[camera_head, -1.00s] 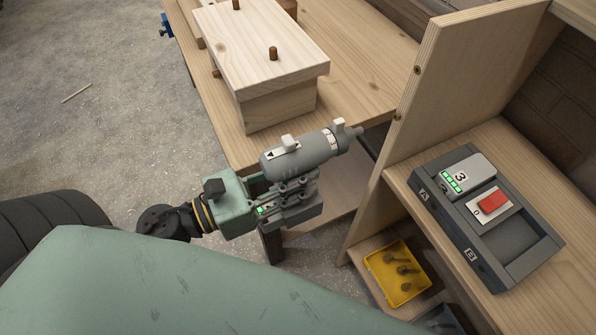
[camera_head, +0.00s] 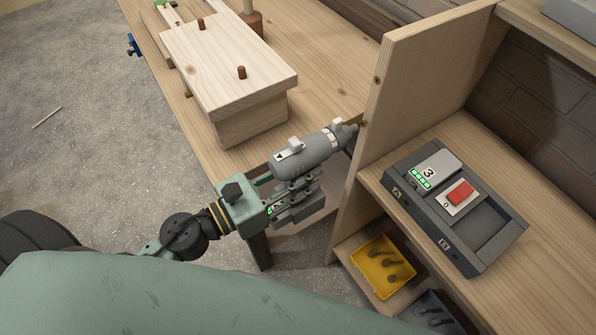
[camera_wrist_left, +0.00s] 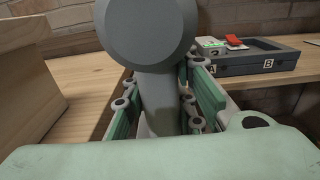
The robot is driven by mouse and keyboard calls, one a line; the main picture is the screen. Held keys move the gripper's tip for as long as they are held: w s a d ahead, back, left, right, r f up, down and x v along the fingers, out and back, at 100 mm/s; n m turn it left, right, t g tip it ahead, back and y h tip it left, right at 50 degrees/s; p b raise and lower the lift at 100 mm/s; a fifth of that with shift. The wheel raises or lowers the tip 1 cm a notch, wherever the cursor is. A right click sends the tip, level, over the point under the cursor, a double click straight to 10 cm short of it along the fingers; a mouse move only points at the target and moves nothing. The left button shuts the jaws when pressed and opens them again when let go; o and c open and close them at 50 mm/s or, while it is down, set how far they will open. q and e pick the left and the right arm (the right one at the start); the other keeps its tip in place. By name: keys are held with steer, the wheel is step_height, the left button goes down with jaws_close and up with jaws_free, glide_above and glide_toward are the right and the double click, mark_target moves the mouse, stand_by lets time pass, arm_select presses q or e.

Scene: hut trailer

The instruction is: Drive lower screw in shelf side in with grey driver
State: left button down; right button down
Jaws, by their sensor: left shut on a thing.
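The grey driver (camera_head: 303,152) is held level by my left gripper (camera_head: 297,190), which is shut on its handle. In the left wrist view, the driver's round rear end (camera_wrist_left: 150,30) covers the top middle, and my left gripper (camera_wrist_left: 168,105) has its green pads on both sides of the handle. The shelf side (camera_head: 425,75) is an upright wooden panel. An upper screw (camera_head: 376,79) shows on its edge. The lower screw (camera_head: 365,123) is at the driver's tip; whether they touch, I cannot tell. My right gripper is not in view.
A dark charger tray (camera_head: 470,250) with a battery (camera_head: 434,169) and a red switch sits on the shelf. A yellow bin (camera_head: 377,278) with small parts stands below. The workbench (camera_head: 330,110) holds a wooden piece with pegs (camera_head: 225,60).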

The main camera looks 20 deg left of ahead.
arm_select(q)
steer(key=shift+r, duration=0.15)
stand_by(0.4)
steer(key=shift+w+d, duration=0.1)
steer(key=shift+w, duration=0.05)
steer(key=shift+w+d+p, duration=0.3)
steer(key=shift+w+p, duration=0.1)
steer(key=shift+w+d, duration=0.1)
steer(key=shift+w, duration=0.05)
stand_by(0.6)
steer(key=shift+w+d+p, duration=0.2)
steer(key=shift+w+p, duration=0.1)
stand_by(0.8)
